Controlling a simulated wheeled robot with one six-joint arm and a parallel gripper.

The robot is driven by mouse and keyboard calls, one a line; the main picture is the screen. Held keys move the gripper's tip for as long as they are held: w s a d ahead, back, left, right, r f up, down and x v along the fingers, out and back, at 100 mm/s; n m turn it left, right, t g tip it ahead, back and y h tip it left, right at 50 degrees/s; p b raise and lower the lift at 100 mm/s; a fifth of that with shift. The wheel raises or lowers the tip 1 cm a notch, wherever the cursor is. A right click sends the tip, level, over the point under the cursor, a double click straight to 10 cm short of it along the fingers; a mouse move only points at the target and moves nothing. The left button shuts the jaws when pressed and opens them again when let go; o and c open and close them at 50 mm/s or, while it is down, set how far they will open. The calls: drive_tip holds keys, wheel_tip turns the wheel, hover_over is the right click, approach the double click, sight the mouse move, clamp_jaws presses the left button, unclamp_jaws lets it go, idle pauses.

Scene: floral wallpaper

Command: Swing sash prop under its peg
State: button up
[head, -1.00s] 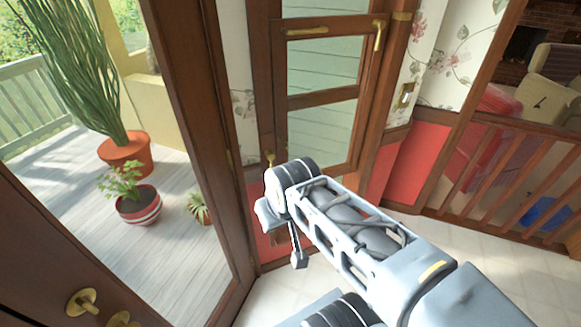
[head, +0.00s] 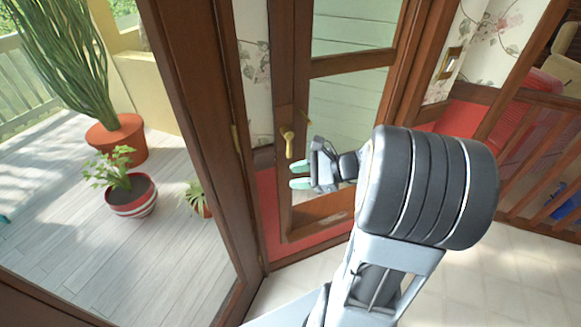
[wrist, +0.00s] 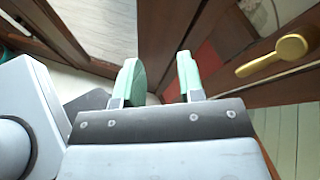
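A brass lever (head: 288,143), which may be the sash prop, hangs on the dark wooden window frame in the head view. In the wrist view the brass lever (wrist: 273,55) has a rounded end and lies to the right of the fingers. My gripper (head: 300,176) has pale green fingertips and is just below and right of the lever, apart from it. In the wrist view my gripper (wrist: 159,78) is open, with nothing between its fingers. I cannot clearly make out the peg.
The glazed wooden sash (head: 345,110) stands close behind my gripper. Through the glass at left are a terracotta pot (head: 118,140), a striped pot (head: 131,198) and a deck. Wooden railings (head: 535,165) stand at right. Tiled floor at lower right is clear.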

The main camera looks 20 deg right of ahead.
sight(291, 150)
drive_tip(key=w+d+f+m+t+h+b, duration=0.1)
drive_tip(key=d+f+m+t+b, duration=0.1)
drive_tip(key=d+m+t, duration=0.3)
drive_tip(key=w+d+f+m+t+h+b, duration=0.1)
drive_tip(key=w+d+f+m+t, duration=0.1)
drive_tip(key=d+m+t, duration=0.3)
drive_tip(key=w+a, duration=0.2)
drive_tip(key=w, duration=0.1)
drive_tip(key=w+a+g, duration=0.1)
drive_tip(key=w+a, duration=0.1)
drive_tip(key=w, duration=0.2)
drive_tip(key=w+a+n+g, duration=0.1)
drive_tip(key=w, duration=0.2)
drive_tip(key=shift+w+a+r, duration=0.2)
drive_tip(key=shift+w+a, duration=0.2)
clamp_jaws()
